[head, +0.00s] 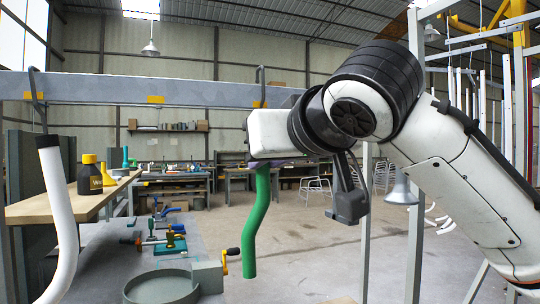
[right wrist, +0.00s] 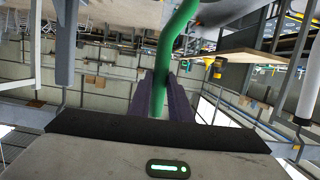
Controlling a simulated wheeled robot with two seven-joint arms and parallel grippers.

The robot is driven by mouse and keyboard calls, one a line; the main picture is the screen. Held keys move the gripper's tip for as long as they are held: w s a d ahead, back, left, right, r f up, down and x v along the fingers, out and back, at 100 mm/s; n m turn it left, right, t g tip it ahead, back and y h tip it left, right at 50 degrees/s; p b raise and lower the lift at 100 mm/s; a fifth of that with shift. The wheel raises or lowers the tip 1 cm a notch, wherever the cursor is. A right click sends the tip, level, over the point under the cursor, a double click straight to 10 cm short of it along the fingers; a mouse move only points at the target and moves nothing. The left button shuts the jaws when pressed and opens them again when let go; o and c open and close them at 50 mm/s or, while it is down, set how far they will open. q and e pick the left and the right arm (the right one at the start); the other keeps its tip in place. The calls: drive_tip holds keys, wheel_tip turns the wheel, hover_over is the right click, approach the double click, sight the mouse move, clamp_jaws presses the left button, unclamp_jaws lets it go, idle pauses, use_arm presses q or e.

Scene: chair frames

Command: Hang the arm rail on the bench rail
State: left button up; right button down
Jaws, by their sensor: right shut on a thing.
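The green arm rail (head: 262,215) is a bent tube hanging roughly upright below the grey bench rail (head: 200,93). A dark hook (head: 262,85) shows above it, with its top loop over the bench rail's upper edge; I cannot tell whether it bears on the rail. My right gripper (head: 264,163) is shut around the upper part of the tube, mostly hidden behind my wrist. In the right wrist view, the purple fingers (right wrist: 162,95) close on the green tube (right wrist: 172,50). My left gripper is not in view.
A white bent tube (head: 58,215) hangs by a hook at the rail's left. Yellow marks (head: 155,99) sit along the rail. Below are a wooden shelf (head: 60,205) with a dark bottle (head: 90,178), and a grey bench with clamps (head: 172,242) and a round tray (head: 162,288).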

drive_tip(key=shift+w+f+b, duration=0.1)
drive_tip(key=shift+f+b, duration=0.8)
drive_tip(key=shift+f, duration=0.3)
idle(0.6)
drive_tip(key=c, duration=1.5)
unclamp_jaws()
drive_tip(key=shift+c, duration=0.2)
drive_tip(key=b+v, duration=0.1)
drive_tip(key=v, duration=0.7)
